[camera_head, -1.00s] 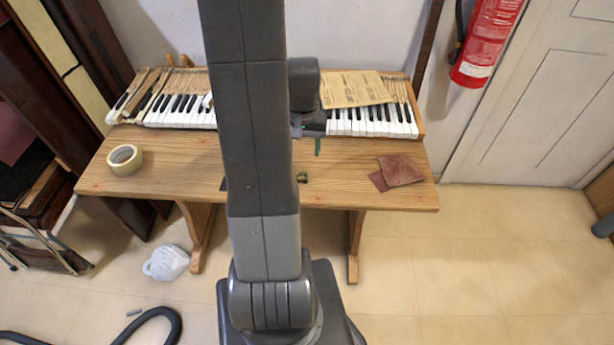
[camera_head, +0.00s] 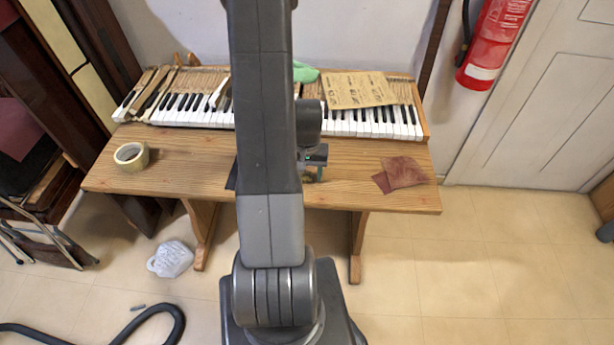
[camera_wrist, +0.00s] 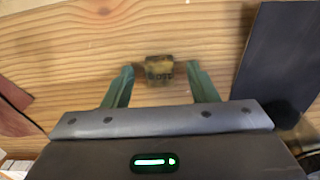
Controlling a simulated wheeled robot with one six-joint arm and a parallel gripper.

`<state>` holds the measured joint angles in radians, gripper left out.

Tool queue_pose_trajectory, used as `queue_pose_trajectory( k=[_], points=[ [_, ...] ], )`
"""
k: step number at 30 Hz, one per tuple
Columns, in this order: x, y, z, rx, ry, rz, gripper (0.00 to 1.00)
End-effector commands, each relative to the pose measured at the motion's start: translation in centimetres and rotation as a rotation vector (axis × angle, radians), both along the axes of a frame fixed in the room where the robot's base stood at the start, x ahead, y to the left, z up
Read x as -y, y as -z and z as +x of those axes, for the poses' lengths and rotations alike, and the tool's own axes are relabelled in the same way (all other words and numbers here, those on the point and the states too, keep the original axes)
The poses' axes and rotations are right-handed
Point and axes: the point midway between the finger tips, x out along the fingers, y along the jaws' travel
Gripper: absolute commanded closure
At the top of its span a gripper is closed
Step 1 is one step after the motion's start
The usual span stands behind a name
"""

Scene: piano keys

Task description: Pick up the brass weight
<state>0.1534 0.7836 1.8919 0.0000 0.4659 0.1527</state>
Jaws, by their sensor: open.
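The brass weight (camera_wrist: 159,68) is a small, dull gold block with dark markings, lying on the wooden table (camera_head: 350,195). In the wrist view it sits between and slightly beyond the tips of the two green fingers of my gripper (camera_wrist: 160,72). The fingers are spread, with a gap on either side of the weight, and hold nothing. In the head view my gripper (camera_head: 313,172) is low over the front part of the table, right of my arm. There the weight is mostly hidden by the gripper.
A piano keyboard (camera_head: 372,130) runs along the table's back, with brown paper (camera_head: 358,90) and a green cloth (camera_head: 305,73) on it. A tape roll (camera_head: 131,156) stands at left, reddish sandpaper (camera_head: 402,172) at right. A dark flat piece (camera_wrist: 275,50) lies near the gripper.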

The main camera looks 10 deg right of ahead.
Motion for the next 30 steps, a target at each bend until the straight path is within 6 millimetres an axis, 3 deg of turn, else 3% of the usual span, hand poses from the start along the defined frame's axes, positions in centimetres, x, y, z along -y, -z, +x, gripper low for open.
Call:
queue_pose_trajectory(
  k=[7, 15, 24, 30],
  points=[
    [0.0, 0.1, 0.0, 0.000, 0.000, 0.000, 0.49],
    [0.0, 0.1, 0.0, 0.000, 0.000, 0.000, 0.99],
    [0.0, -0.1, 0.0, 0.001, 0.000, 0.000, 0.99],
    [0.0, -1.4, 0.1, 0.004, 0.000, 0.000, 0.99]
  ],
)
